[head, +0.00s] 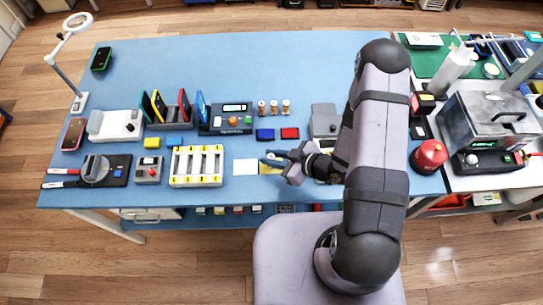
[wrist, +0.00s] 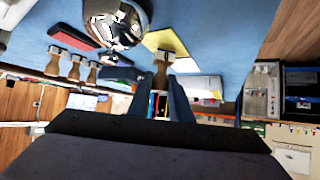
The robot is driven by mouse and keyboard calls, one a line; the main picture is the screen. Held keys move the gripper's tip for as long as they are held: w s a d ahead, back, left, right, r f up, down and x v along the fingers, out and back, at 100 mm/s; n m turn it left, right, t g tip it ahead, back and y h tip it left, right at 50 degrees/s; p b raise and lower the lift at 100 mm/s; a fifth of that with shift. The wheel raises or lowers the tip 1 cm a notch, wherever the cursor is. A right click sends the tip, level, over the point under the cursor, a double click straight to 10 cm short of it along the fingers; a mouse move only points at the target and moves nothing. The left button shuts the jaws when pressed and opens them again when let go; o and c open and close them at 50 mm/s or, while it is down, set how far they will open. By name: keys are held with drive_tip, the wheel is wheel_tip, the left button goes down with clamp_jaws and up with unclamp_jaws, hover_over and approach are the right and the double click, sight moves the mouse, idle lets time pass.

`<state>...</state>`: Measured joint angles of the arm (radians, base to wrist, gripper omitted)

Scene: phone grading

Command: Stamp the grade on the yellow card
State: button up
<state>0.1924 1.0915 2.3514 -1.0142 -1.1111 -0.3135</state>
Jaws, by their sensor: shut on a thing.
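The yellow card (head: 267,169) lies near the front edge of the blue table, partly hidden by my gripper. It also shows in the wrist view (wrist: 168,41). My gripper (head: 272,158) is over the card, its fingers shut on a wooden-handled stamp (wrist: 161,68). The stamp overlaps the card's edge in the wrist view; I cannot tell whether it touches the card. Three similar brown stamps (head: 273,106) stand farther back. A blue ink pad (head: 265,135) and a red ink pad (head: 290,133) lie between them and the card.
A white card (head: 245,167) lies just left of the yellow card. A white slotted rack (head: 197,166) stands farther left. A grey device (head: 324,120) stands to the right, near my arm. A red round container (head: 429,155) is at the table's right end.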

drive_tip(key=shift+f+b, duration=0.5)
drive_tip(key=shift+f, duration=0.2)
idle(1.4)
drive_tip(key=shift+r, duration=0.1)
drive_tip(key=shift+r+p, duration=3)
drive_tip(key=shift+r, duration=0.55)
drive_tip(key=shift+a+f, duration=0.1)
